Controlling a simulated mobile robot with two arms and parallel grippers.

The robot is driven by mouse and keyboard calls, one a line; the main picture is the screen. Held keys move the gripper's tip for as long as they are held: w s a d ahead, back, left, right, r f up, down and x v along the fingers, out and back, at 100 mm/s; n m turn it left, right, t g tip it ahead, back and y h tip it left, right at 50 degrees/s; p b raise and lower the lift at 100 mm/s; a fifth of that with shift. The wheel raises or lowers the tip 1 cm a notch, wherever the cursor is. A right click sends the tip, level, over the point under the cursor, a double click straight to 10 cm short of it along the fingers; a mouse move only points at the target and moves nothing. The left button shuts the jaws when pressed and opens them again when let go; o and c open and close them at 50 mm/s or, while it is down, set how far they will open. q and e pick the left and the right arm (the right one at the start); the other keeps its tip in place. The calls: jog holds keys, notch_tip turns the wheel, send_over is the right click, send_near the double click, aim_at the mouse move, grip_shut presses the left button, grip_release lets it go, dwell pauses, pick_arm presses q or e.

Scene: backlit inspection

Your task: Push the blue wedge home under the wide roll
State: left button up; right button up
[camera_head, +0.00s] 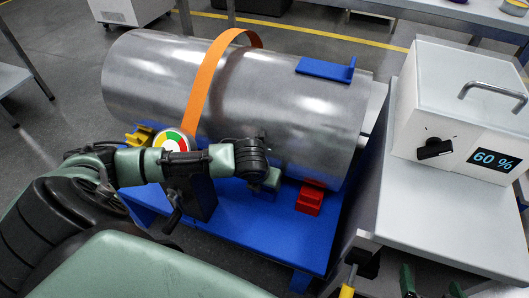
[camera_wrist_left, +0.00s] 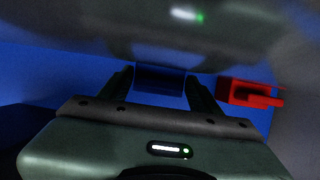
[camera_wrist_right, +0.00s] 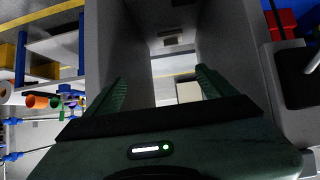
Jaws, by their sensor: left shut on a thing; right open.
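The wide roll (camera_head: 250,95) is a grey metal cylinder lying on a blue cradle (camera_head: 285,238). In the left wrist view, the blue wedge (camera_wrist_left: 160,80) is a dark blue block between the fingertips of my left gripper (camera_wrist_left: 160,88). The roll's underside (camera_wrist_left: 150,30) curves close above it. I cannot tell whether the wedge touches the roll. In the head view my left arm hides the wedge, and its hand is low at the roll's near side. My right gripper (camera_head: 432,284) is open and empty at the lower right; it also shows in the right wrist view (camera_wrist_right: 165,88).
A red wedge (camera_head: 310,198) sits at the roll's near right, a yellow one (camera_head: 140,136) at its left. An orange strap (camera_head: 205,85) crosses the roll near a coloured dial (camera_head: 174,140). A white box (camera_head: 452,110) reading 60 % stands on the right table (camera_head: 440,220).

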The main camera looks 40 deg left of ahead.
pick_arm(q)
jog(key=shift+w+a, duration=0.1)
jog(key=shift+w, duration=0.2)
pick_arm(e)
jog(key=shift+s+d+f+g, duration=0.2)
jog(key=shift+s+f+g, duration=0.2)
jog(key=shift+f, duration=0.1)
pick_arm(q)
jog(key=shift+r, duration=0.1)
jog(key=o, duration=1.8)
pick_arm(e)
jog(key=shift+w, duration=0.1)
pick_arm(q)
jog(key=shift+r, duration=0.15)
jog(key=p+v, duration=0.2)
jog(key=v, duration=0.3)
jog(key=shift+p+v, duration=0.65)
jog(key=shift+v, duration=0.6)
pick_arm(e)
jog(key=s+d+f+g+h, duration=0.1)
jog(key=s+d+f+g, duration=0.1)
jog(key=s, duration=0.3)
jog(key=s+d+f+g, duration=0.1)
jog(key=s+f+g, duration=0.1)
jog(key=s+g, duration=0.2)
jog(key=shift+s+d+f+h, duration=0.2)
jog(key=shift+s+d+h, duration=0.2)
jog(key=shift+s, duration=0.9)
